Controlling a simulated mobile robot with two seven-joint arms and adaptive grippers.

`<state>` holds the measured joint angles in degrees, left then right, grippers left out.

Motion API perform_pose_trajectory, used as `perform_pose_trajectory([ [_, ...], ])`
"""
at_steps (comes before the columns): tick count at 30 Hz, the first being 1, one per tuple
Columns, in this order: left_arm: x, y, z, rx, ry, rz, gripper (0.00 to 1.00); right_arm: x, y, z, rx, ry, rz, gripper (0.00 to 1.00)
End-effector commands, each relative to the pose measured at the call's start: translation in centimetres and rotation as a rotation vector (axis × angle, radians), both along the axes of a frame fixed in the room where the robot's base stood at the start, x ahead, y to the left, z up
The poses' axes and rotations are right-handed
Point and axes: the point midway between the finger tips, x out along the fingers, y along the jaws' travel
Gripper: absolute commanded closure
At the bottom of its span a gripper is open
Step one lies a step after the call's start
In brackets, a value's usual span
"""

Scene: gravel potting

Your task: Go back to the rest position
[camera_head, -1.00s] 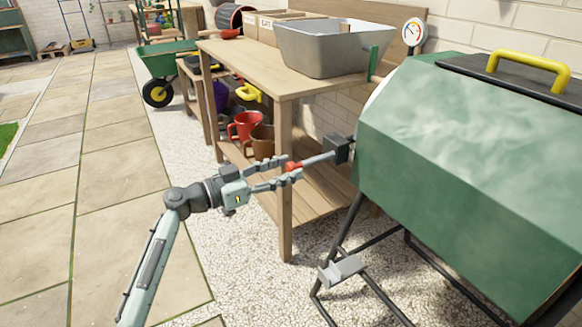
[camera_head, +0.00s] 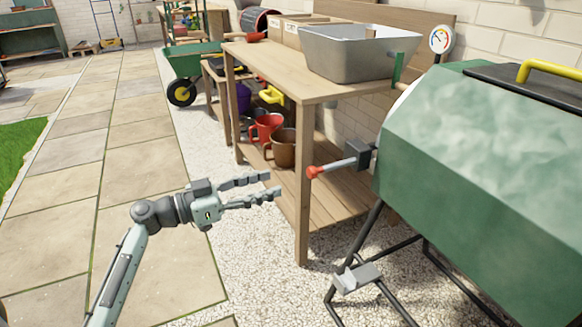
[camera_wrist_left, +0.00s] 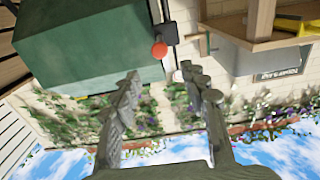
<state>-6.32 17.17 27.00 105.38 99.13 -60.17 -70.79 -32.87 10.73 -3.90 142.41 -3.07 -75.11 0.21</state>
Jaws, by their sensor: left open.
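My left gripper (camera_head: 274,186) is open and empty in the head view, over the gravel in front of the wooden bench. Its fingers point right, toward a lever with a red knob (camera_head: 314,172) on the green drum (camera_head: 480,160). The fingertips are a short gap away from the knob and do not touch it. In the left wrist view, the open fingers (camera_wrist_left: 157,82) have nothing between them, and the red knob (camera_wrist_left: 158,50) shows beyond them beside the green drum (camera_wrist_left: 85,55). My right gripper is not in view.
The wooden bench (camera_head: 290,80) holds a grey tub (camera_head: 350,65). Red and brown pots (camera_head: 284,148) stand on its lower shelf. A dark metal stand with a grey pedal (camera_head: 355,278) is under the drum. A green wheelbarrow (camera_head: 190,62) stands behind. Paving on the left is clear.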

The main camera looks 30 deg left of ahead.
Motion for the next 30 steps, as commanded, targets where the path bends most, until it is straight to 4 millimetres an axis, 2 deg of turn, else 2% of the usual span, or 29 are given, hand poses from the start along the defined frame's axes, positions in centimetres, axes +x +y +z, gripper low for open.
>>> perform_pose_trajectory([
  [5,0.0,-0.1,-0.1,0.001,0.005,-0.001,0.56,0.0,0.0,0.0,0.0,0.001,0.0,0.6],
  [7,-0.2,-0.6,-1.0,0.01,0.039,-0.006,0.56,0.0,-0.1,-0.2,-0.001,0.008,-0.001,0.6],
  [8,-0.3,-1.0,-1.7,0.018,0.064,-0.009,0.56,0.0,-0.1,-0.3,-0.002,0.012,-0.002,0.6],
  [11,-1.4,-2.9,-5.7,0.067,0.217,-0.02,0.56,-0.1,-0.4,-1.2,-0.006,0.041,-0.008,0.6],
  [14,-4.0,-5.1,-11.8,0.148,0.449,-0.011,0.56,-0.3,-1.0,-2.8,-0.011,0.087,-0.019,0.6],
  [15,-5.5,-5.8,-14.4,0.187,0.554,0.005,0.56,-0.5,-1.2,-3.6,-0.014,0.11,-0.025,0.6],
  [18,-9.9,-6.7,-20.1,0.3,0.796,0.08,0.56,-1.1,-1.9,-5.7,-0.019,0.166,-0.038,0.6],
  [21,-14.4,-6.4,-24.0,0.414,0.982,0.198,0.56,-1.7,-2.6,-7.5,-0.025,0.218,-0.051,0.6],
  [25,-18.9,-5.4,-26.2,0.533,1.12,0.369,0.56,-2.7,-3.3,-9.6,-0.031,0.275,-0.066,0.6],
  [27,-20.5,-4.8,-26.5,0.577,1.154,0.448,0.56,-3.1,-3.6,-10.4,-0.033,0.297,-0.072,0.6],
  [30,-21.9,-4.1,-26.7,0.616,1.175,0.527,0.56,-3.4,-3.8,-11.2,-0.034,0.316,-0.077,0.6],
])
